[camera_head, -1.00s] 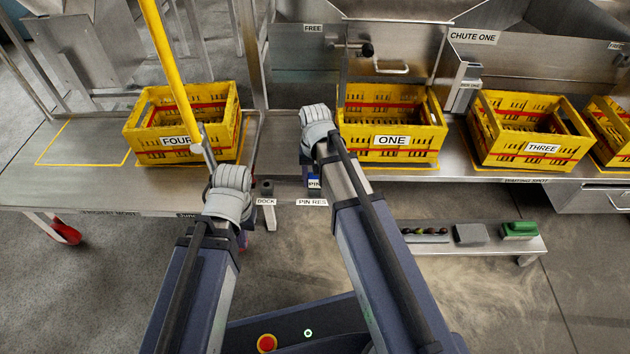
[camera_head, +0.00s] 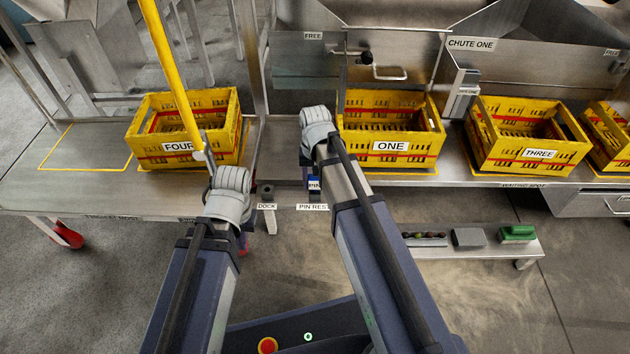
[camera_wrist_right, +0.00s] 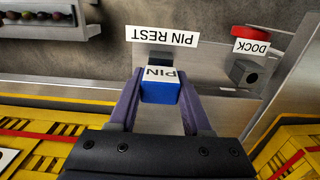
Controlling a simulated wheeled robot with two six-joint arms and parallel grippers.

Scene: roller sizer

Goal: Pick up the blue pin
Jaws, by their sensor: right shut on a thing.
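The blue pin (camera_wrist_right: 160,91), with a white PIN label, is between the purple fingers of my right gripper (camera_wrist_right: 159,100) in the right wrist view. The gripper is shut on it, beside the PIN REST label (camera_wrist_right: 162,35).
Yellow crates FOUR (camera_head: 220,150), ONE (camera_head: 430,150) and THREE (camera_head: 570,152) stand on the bench. The DOCK socket (camera_head: 266,194) is left of the pin. A low shelf (camera_head: 470,250) with small items stands at the lower right. Floor shows between my arms and the bench.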

